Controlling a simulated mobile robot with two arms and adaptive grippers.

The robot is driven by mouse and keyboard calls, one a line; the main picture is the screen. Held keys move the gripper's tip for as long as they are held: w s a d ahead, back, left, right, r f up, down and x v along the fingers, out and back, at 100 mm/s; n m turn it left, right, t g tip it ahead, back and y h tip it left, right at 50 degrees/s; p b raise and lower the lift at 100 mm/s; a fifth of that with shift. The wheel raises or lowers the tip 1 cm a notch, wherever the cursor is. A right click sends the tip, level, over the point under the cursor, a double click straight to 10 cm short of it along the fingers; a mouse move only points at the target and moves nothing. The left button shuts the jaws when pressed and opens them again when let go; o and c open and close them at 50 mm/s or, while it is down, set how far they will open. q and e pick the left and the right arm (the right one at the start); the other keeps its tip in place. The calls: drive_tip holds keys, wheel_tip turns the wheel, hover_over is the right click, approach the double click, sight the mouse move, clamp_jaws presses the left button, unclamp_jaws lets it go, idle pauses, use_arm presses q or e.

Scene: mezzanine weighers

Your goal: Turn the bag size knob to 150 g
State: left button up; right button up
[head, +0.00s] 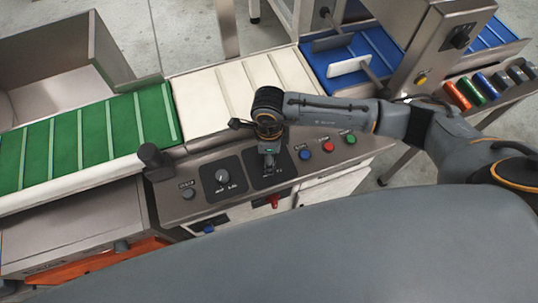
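A steel control panel (208,205) runs across the middle of the head view. A round knob with a pale face (222,177) sits on a black plate on its left part, with small marks I cannot read. A second black plate (258,181) lies to its right, mostly covered by my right gripper (268,161). The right arm comes in from the right, and the gripper points down at this plate. Any knob there is hidden by the gripper, so I cannot tell whether its fingers touch or hold one. My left gripper is out of view. The label of the bag size knob is not readable.
Blue (305,154), red (328,146) and green (349,139) buttons lie right of the gripper, a grey button (188,193) far left. A black post (152,157) stands at the panel's left end. Green (90,138), white (200,105) and blue (350,65) belts run behind.

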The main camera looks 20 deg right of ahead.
wheel_tip(320, 180, up, 12)
drive_tip(key=shift+w, duration=0.25)
idle(0.3)
drive_tip(key=shift+d, duration=0.1)
